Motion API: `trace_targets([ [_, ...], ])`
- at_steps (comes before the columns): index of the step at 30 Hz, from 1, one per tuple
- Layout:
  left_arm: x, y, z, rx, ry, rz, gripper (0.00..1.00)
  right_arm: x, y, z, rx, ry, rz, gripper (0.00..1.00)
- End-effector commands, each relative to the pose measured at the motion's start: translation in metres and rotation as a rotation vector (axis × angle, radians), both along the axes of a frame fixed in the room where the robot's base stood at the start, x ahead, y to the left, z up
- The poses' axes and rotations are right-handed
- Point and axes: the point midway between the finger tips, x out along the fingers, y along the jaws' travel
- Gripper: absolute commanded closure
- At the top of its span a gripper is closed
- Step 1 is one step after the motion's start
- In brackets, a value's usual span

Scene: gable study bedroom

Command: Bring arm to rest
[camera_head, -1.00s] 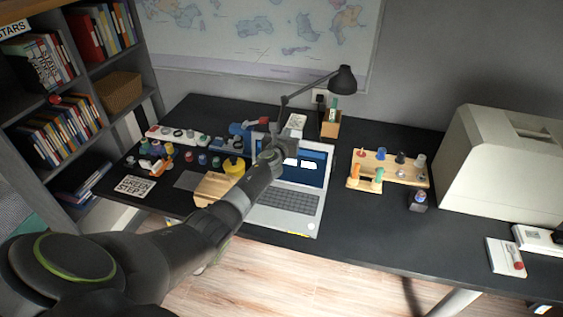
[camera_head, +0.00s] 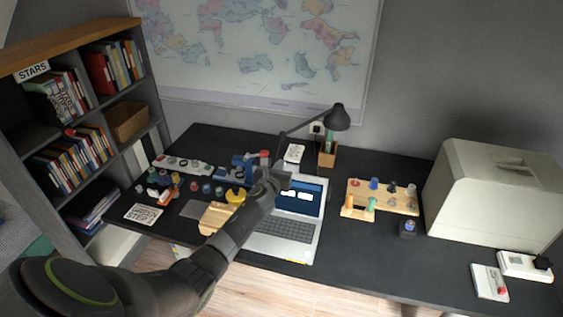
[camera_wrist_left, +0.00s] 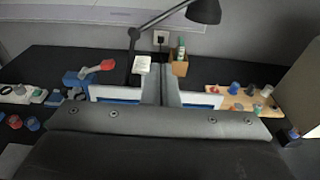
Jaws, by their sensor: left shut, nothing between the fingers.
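My left arm (camera_head: 232,238) reaches in from the lower left of the head view, stretched over the black desk. Its gripper (camera_head: 272,178) hangs in front of the open laptop (camera_head: 288,229) and hides part of its screen. In the left wrist view the two fingers (camera_wrist_left: 161,88) are together with nothing between them, in front of the laptop screen. My right gripper is in neither view.
A black lamp (camera_head: 335,118) stands behind the laptop beside a pen box (camera_head: 327,154). A wooden rack (camera_head: 383,197) with several small items lies right of it, then a large pale machine (camera_head: 490,200). Small pots and a wooden board (camera_head: 216,218) crowd the left.

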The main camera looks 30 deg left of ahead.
Motion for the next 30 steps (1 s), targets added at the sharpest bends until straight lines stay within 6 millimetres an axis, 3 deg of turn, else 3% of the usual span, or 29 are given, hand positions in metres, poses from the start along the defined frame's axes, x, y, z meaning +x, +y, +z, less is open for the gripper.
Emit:
trace_targets([
  [6,-0.009,-0.002,0.012,-0.001,0.001,-0.001,1.0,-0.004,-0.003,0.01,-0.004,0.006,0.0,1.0],
  [11,-0.01,-0.003,0.012,0.0,0.001,-0.001,1.0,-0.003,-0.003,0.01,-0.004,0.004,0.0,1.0],
  [14,-0.013,-0.002,0.003,-0.023,0.009,0.004,1.0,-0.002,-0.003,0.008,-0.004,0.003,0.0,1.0],
  [17,-0.025,-0.001,-0.031,-0.121,0.035,0.025,1.0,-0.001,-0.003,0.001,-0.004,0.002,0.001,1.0],
  [20,-0.05,0.001,-0.091,-0.304,0.08,0.075,1.0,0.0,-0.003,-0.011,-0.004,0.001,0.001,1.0],
  [26,-0.126,0.0,-0.226,-0.766,0.167,0.271,1.0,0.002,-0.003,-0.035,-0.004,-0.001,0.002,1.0],
  [30,-0.192,-0.004,-0.312,-1.069,0.202,0.468,1.0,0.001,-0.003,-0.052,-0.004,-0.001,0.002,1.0],
])
